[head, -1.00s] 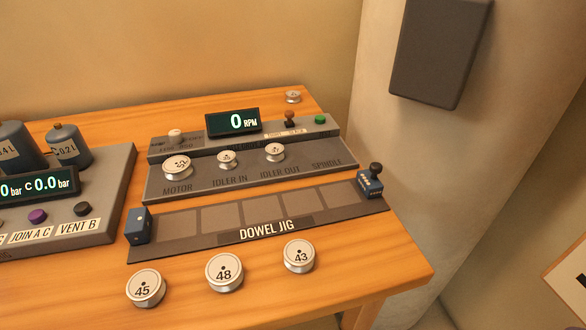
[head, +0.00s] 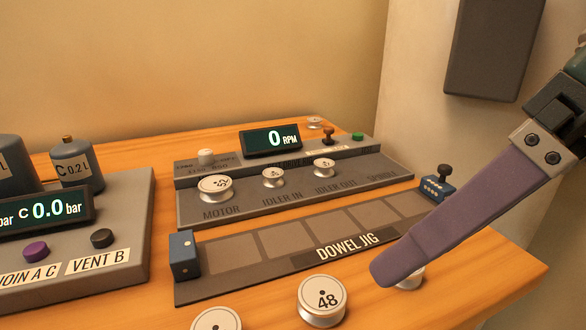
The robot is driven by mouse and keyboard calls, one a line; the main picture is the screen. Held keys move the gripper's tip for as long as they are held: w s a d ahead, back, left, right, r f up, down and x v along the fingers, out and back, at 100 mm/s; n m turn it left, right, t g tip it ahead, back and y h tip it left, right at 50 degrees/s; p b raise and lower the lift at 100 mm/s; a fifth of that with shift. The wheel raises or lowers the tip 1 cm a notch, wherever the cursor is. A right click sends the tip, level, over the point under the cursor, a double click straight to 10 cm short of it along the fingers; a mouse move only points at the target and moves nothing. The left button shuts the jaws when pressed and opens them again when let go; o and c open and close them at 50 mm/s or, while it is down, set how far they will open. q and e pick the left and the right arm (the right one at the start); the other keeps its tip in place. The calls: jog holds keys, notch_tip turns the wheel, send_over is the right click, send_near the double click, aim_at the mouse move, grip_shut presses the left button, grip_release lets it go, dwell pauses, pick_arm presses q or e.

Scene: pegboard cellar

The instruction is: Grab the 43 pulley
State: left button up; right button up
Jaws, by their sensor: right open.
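The 43 pulley (head: 411,281) is a pale metal disc on the wooden table in front of the dowel jig's right end. My right gripper (head: 390,275) comes in from the right, and its purple finger covers most of the pulley, including its number. The finger's tip is over or just in front of the pulley; I cannot tell whether they touch. Only one finger shows clearly. The gripper is open, with nothing seen held in it. My left gripper is not in view.
The 48 pulley (head: 322,301) stands just left, and another pulley (head: 216,320) is cut by the bottom edge. The dowel jig (head: 345,246) lies behind, with the pulley drive panel (head: 345,175) beyond it. A valve panel (head: 125,205) stands at left.

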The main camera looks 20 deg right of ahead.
jog(key=w+d+f+h, duration=0.1)
jog(key=d, duration=0.1)
jog(key=w+d+f+h, duration=0.1)
jog(key=d+f, duration=0.1)
jog(key=w+d+f+h+b, duration=0.1)
jog(key=d+f+h, duration=0.1)
jog(key=shift+w+d+m+t, duration=0.2)
jog(key=shift+w+m+t, duration=0.1)
jog(key=shift+m, duration=0.1)
jog(key=x, duration=0.3)
jog(key=w+x, duration=0.1)
jog(key=x, duration=0.1)
jog(key=shift+a+f, duration=0.1)
jog(key=shift+a, duration=0.3)
jog(key=shift+c, duration=0.3)
grip_shut()
